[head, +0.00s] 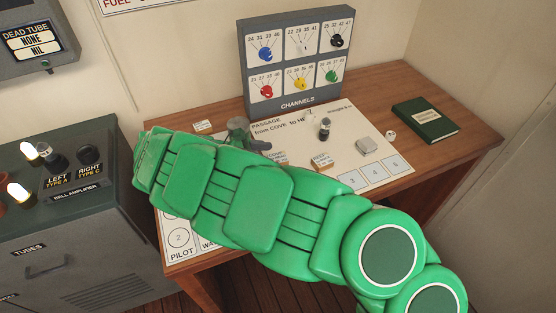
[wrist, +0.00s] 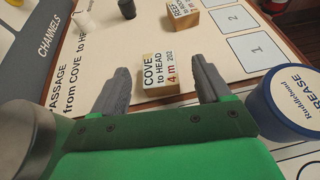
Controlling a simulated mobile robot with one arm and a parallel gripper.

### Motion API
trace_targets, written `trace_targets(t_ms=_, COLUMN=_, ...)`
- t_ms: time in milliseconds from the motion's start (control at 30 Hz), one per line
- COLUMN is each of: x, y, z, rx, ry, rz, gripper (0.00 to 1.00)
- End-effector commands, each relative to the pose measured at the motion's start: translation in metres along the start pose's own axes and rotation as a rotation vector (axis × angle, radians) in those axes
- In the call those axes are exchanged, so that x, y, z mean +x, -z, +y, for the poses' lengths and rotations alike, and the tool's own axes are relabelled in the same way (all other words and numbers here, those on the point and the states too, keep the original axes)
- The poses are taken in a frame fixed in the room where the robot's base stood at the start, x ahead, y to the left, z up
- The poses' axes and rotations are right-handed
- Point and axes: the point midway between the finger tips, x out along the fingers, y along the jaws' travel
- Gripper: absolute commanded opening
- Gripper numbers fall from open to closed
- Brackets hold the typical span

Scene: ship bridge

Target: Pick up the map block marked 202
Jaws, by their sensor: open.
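The map block marked 202 (wrist: 158,78) is a small wooden block with a cream label reading COVE to HEAD, 4 m in red and 202. In the wrist view it lies on the chart between the two grey fingers of my gripper (wrist: 159,72), with visible room on both sides. My gripper is open and holds nothing.
A second wooden block (wrist: 183,19) stands farther along the chart. The channels panel (head: 296,60) stands behind; a green book (head: 428,120) lies right.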

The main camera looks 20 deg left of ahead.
Motion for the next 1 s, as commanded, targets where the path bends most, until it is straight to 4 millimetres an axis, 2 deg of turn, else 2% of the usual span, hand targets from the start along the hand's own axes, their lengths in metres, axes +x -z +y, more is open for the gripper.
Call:
trace_targets(t_ms=267, x=0.021, y=-0.001, z=0.0, rx=0.001, ry=0.002, rz=-0.001, gripper=0.77)
trace_targets(t_ms=600, x=0.062, y=-0.003, z=0.001, rx=0.0, ry=0.005, rz=-0.001, gripper=0.77)
trace_targets(t_ms=867, x=0.067, y=-0.003, z=0.002, rx=0.001, ry=0.003, rz=0.0, gripper=0.77)
trace_targets(t_ms=900, x=0.067, y=-0.003, z=0.002, rx=0.001, ry=0.002, rz=0.0, gripper=0.75)
trace_targets(t_ms=1000, x=0.067, y=-0.003, z=0.002, rx=0.001, ry=0.002, rz=0.0, gripper=0.6)
